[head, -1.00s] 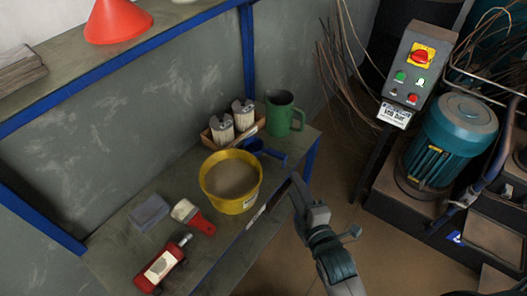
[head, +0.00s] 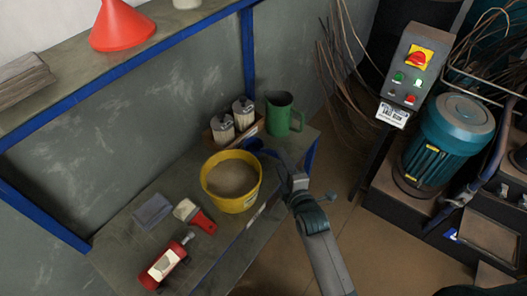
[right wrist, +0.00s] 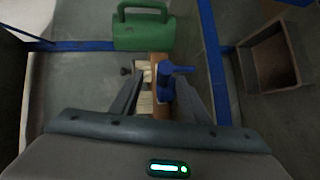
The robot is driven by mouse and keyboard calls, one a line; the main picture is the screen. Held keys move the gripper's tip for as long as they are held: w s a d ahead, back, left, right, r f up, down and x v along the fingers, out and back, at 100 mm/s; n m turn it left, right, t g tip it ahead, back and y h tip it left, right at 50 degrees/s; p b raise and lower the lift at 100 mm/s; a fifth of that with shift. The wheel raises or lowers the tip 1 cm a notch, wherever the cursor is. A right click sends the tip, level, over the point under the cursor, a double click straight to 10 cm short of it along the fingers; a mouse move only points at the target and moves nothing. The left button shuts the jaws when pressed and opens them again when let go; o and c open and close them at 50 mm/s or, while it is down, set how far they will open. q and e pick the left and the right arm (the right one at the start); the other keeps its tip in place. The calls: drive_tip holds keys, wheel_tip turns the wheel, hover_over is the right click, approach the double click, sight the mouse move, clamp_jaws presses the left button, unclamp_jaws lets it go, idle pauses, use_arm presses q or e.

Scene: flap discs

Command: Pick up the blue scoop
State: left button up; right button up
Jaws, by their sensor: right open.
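The blue scoop (head: 254,146) lies at the back right of the grey bench, behind the yellow bucket (head: 245,203) and in front of the green jug (head: 279,118). My right gripper (head: 272,156) reaches over the bench's right end and hides part of the scoop. In the right wrist view the scoop (right wrist: 167,82) shows between the two open fingers of my right gripper (right wrist: 160,90). I cannot tell whether either finger touches it. My left gripper is not in view.
A wooden tray (head: 212,143) with two pale canisters stands close behind the scoop. A red-handled brush (head: 201,222), a grey cloth (head: 152,211) and a red bottle (head: 162,266) lie at the front left. A control post (head: 410,75) and motor (head: 457,130) stand right.

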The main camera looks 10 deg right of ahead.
sight(278, 158)
drive_tip(key=shift+w, duration=0.15)
drive_tip(key=shift+w+a+f+p, duration=0.2)
drive_tip(key=shift+w+p, duration=0.15)
drive_tip(key=shift+w, duration=0.15)
drive_tip(key=shift+f+p+x, duration=0.15)
drive_tip(key=shift+p+x, duration=0.1)
drive_tip(key=shift+x, duration=0.75)
drive_tip(key=shift+f+p+x, duration=0.1)
drive_tip(key=shift+p+x, duration=0.1)
drive_tip(key=shift+x, duration=0.75)
drive_tip(key=shift+s, duration=0.1)
drive_tip(key=shift+c, duration=0.4)
clamp_jaws()
